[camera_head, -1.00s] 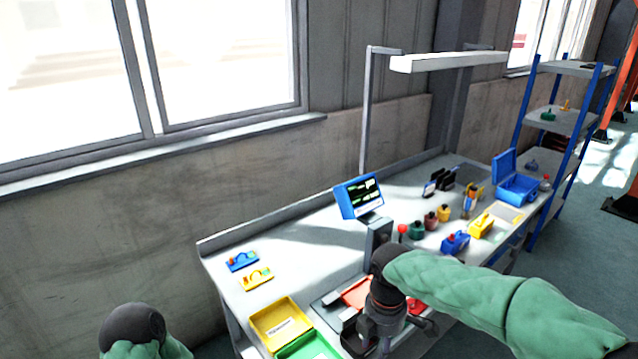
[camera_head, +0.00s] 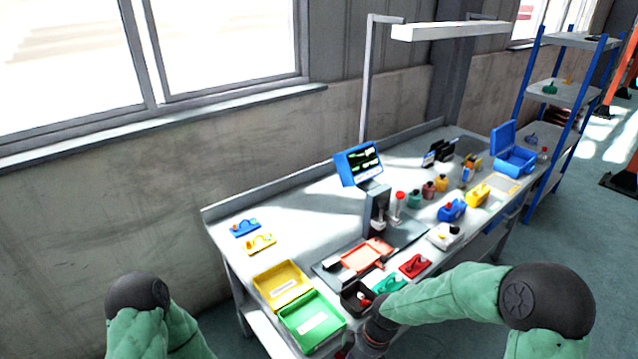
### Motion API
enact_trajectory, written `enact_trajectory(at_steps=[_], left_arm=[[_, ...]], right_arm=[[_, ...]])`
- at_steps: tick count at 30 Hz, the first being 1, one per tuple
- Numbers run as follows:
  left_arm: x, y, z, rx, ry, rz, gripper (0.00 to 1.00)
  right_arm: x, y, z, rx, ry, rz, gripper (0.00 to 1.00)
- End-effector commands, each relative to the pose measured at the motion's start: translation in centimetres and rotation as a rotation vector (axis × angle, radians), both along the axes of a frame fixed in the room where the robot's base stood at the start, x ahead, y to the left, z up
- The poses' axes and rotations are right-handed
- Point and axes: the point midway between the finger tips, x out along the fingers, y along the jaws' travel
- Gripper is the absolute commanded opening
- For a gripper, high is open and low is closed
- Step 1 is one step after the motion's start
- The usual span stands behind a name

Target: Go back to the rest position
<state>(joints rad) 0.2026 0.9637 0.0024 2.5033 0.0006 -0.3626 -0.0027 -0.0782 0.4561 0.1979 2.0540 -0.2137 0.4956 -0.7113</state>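My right arm comes in from the right, with its green-sleeved forearm low over the front edge of the workbench (camera_head: 300,222). My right gripper (camera_head: 352,343) is at the bottom of the head view, in front of the bench beside the green tray. It is small, dark and partly cut off, so its fingers cannot be made out. I see nothing clearly held in it. Of my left arm only the green sleeve and dark elbow joint show at the bottom left. My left gripper is out of view.
A yellow tray (camera_head: 282,284) and a green tray (camera_head: 312,322) stand at the near left end. A blue-framed monitor (camera_head: 358,164), a red tray (camera_head: 367,254) and several coloured parts occupy the middle. A blue open case (camera_head: 514,158) and a shelf rack (camera_head: 562,92) are at right.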

Motion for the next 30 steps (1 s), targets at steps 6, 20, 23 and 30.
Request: enact_trajectory(at_steps=[6, 20, 23, 30], left_arm=[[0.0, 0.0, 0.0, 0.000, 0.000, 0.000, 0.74], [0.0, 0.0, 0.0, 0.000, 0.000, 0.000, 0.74], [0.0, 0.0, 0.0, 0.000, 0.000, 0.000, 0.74], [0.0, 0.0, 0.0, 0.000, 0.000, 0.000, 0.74]], right_arm=[[-5.9, 0.4, -9.8, 0.070, 0.145, -0.504, 0.42], [-13.9, -0.4, -16.6, 0.080, 0.279, -1.149, 0.42], [-13.9, -0.4, -16.7, 0.080, 0.280, -1.158, 0.42], [-13.9, -0.4, -16.6, 0.080, 0.277, -1.156, 0.42]])
